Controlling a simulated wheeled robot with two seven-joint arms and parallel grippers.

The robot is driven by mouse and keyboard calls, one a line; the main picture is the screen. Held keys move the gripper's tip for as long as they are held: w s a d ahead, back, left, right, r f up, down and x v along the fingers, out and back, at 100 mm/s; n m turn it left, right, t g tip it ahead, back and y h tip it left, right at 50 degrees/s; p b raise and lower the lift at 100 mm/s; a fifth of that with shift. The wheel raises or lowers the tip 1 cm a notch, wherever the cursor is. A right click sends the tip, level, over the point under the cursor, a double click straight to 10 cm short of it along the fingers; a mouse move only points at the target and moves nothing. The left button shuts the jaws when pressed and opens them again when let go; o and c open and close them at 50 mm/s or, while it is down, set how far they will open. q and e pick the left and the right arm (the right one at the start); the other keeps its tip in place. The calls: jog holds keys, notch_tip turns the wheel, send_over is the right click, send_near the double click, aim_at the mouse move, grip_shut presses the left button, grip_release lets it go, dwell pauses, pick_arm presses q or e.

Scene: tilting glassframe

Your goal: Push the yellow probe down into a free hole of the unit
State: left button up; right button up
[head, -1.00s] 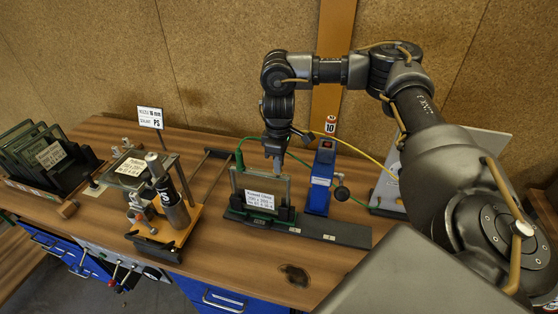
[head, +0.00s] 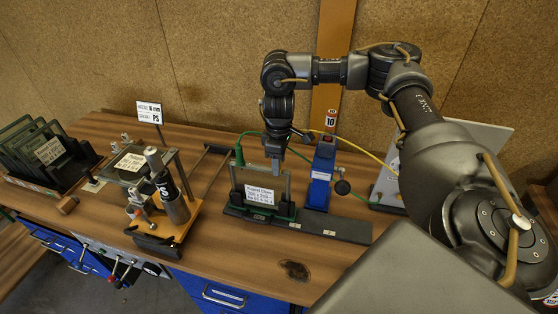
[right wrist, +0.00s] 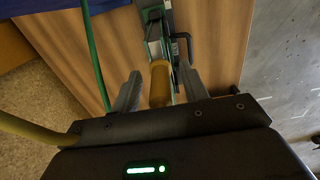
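My right gripper (head: 276,168) points down at the upper edge of the small glass plate in the dark stand. In the right wrist view its two fingers (right wrist: 160,90) are apart. A yellow handle, apparently the yellow probe (right wrist: 160,82), lies between them with a visible gap on both sides. The probe's lower end is hidden from me. A yellow cable (head: 358,150) runs from behind the gripper to the right. The blue unit (head: 320,178), marked 10, stands just right of the gripper. I cannot make out its holes. My left gripper is not in view.
A labelled glass plate (head: 259,193) stands upright in the stand, with a green plug (head: 239,156) and cable beside it. The tilting frame (head: 155,195) with a grey cylinder is to the left. A rack of dark plates (head: 45,155) is at far left.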

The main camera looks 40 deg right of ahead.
jog(key=shift+r, duration=0.1)
notch_tip(320, 180, up, 11)
jog(key=shift+f+b, duration=0.2)
jog(key=shift+b, duration=0.2)
dwell(0.8)
